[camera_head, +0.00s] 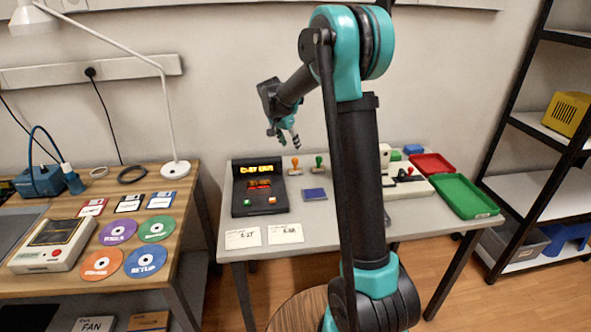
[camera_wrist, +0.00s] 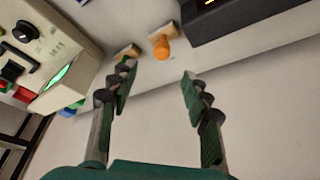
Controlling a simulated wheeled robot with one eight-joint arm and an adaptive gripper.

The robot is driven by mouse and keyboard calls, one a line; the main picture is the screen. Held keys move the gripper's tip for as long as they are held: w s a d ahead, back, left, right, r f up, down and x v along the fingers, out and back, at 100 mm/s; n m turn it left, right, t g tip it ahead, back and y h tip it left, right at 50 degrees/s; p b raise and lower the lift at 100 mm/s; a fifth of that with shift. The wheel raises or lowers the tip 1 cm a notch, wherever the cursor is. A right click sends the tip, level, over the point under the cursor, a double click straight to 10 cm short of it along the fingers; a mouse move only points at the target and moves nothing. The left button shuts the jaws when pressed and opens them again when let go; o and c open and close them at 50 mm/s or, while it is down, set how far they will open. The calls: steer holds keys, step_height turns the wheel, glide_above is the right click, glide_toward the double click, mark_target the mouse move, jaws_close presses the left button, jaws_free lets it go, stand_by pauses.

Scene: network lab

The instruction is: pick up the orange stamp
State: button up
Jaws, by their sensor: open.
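The orange stamp (camera_head: 295,166) stands upright near the back of the grey table, just right of the black console. It also shows in the wrist view (camera_wrist: 161,47), beyond my fingertips and roughly in line with the gap between them. My gripper (camera_head: 284,136) is above the table, up and slightly left of the stamp, apart from it. In the wrist view my gripper (camera_wrist: 157,72) is open, with nothing between its fingers. A green stamp (camera_head: 319,164) stands just right of the orange one.
The black console (camera_head: 260,187) stands close left of the orange stamp. A blue pad (camera_head: 314,194) lies in front of the stamps, with white cards (camera_head: 243,238) nearer. A beige device (camera_head: 407,184), a red tray (camera_head: 432,163) and a green tray (camera_head: 465,196) are at the right.

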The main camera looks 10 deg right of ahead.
mark_target(295, 159)
steer(key=x, duration=1)
steer(key=shift+a+f, duration=0.1)
steer(key=shift+f, duration=0.05)
jaws_close()
